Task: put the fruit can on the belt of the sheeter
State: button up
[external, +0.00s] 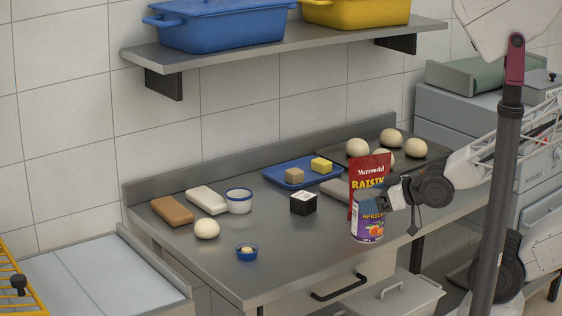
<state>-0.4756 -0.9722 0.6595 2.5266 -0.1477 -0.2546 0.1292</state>
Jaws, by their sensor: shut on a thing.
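The fruit can (368,228), with a purple apricot label, is upright near the front right edge of the steel table. My gripper (371,196) is shut on its upper part from the right and hides some of it. I cannot tell whether the can's base touches the table or is just above it. The sheeter is partly in view at the lower left, with its pale, flat belt (95,285) and a yellow wire guard (22,290). The belt is clear where it shows.
A red raisin packet (371,168) stands right behind the can. The steel table (285,265) also holds a black box (303,203), a blue tray (273,175), a small blue cup (247,253), a dough ball (206,229) and a blue-rimmed bowl (239,202). A shelf (290,46) overhangs behind.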

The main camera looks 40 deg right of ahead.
jog(key=w+a+r+n+y, duration=0.1)
jog(key=w+a+r, duration=0.2)
jog(key=w+a, duration=0.45)
jog(key=w+a+r+g, duration=0.1)
jog(key=w+a+r, duration=0.35)
jog(key=a, duration=0.55)
jog(key=w+a+r+n+y, duration=0.1)
jog(key=w+a+r, duration=0.1)
jog(key=w+a, duration=0.6)
jog(key=w+a+f, duration=0.1)
jog(key=a+f, duration=0.1)
jog(key=a, duration=1)
jog(key=w+a+f, duration=0.2)
jog(key=a+f, duration=0.1)
jog(key=a, duration=0.9)
jog(key=w+a+f+n+g, duration=0.1)
jog(key=w+a+f, duration=0.1)
jog(key=a, duration=1)
jog(key=shift+a+f+y, duration=0.15)
jog(key=shift+a+y, duration=0.15)
jog(key=shift+y, duration=0.1)
jog(key=shift+w+f, duration=0.1)
jog(key=shift+f, duration=1.9)
jog(key=shift+f, duration=2)
